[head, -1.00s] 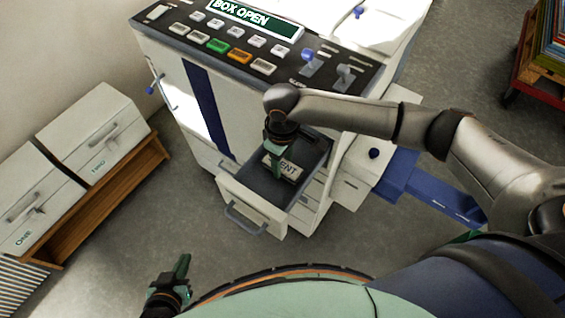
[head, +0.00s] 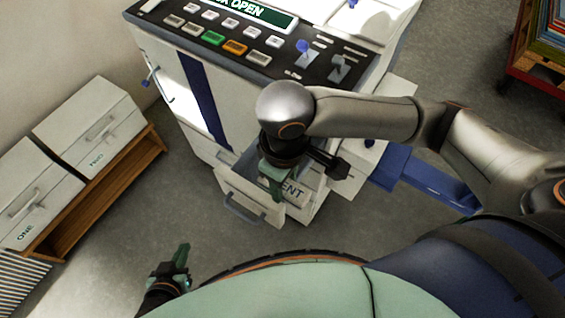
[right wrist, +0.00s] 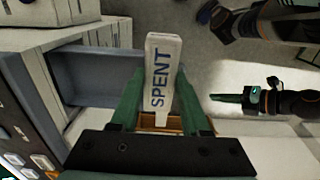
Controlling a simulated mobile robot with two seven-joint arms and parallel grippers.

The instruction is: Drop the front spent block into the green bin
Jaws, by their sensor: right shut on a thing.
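My right gripper (head: 272,182) is shut on a pale block marked SPENT (right wrist: 162,75). The block stands between its green fingertips in the right wrist view. In the head view part of its label (head: 291,189) shows beside the fingers, above the open drawer (head: 237,190). In the right wrist view the visible part of the drawer's dark inside (right wrist: 100,75) is empty. My left gripper (head: 180,258) is low at the front, away from the machine; whether its fingers are apart is unclear. No green bin shows in either view.
The machine's button panel (head: 225,38) is behind the drawer, with a BOX OPEN sign (head: 250,12). White drawer units (head: 95,125) stand on a wooden bench (head: 110,190) at left. A blue ledge (head: 425,182) sticks out at right. Grey floor lies clear in front.

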